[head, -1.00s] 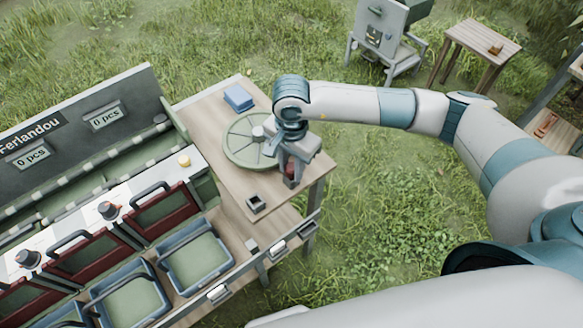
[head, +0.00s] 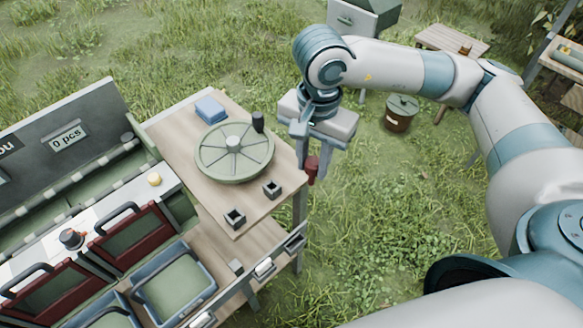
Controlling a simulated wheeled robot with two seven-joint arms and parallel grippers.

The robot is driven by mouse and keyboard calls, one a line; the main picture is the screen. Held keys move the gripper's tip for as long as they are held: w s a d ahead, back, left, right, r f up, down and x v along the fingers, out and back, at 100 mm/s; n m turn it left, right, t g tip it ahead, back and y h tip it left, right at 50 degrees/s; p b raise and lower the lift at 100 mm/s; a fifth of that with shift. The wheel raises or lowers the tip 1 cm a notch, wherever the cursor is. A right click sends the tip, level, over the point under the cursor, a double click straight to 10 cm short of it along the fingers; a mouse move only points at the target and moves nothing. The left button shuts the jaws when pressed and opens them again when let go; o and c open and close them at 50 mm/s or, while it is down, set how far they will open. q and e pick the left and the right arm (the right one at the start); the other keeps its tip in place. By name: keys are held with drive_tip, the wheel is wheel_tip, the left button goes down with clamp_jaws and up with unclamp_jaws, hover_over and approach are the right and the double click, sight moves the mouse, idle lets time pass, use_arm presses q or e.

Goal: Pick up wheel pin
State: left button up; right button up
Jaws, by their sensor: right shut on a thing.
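My right gripper (head: 312,162) points down beside the right edge of the wooden table. It is shut on a small dark red pin (head: 312,172), held in the air, apart from the table top. The pin looks like the wheel pin; the fingers hide part of it. The green spoked wheel (head: 212,163) lies on the table to the left of the gripper, with a dark knob (head: 258,122) at its rim. My left gripper is not in view.
Two small dark square holders (head: 235,218) (head: 272,188) stand on the table (head: 205,205) in front of the wheel. A blue block (head: 211,109) lies behind it. Left are red-framed bins and a blue tray (head: 208,285).

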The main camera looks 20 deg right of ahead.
drive_tip(key=shift+s+d+r, duration=0.6)
drive_tip(key=shift+s+d, duration=0.1)
drive_tip(key=shift+r, duration=0.1)
wheel_tip(320, 180, up, 7)
drive_tip(key=p, duration=0.2)
idle(1.1)
idle(0.4)
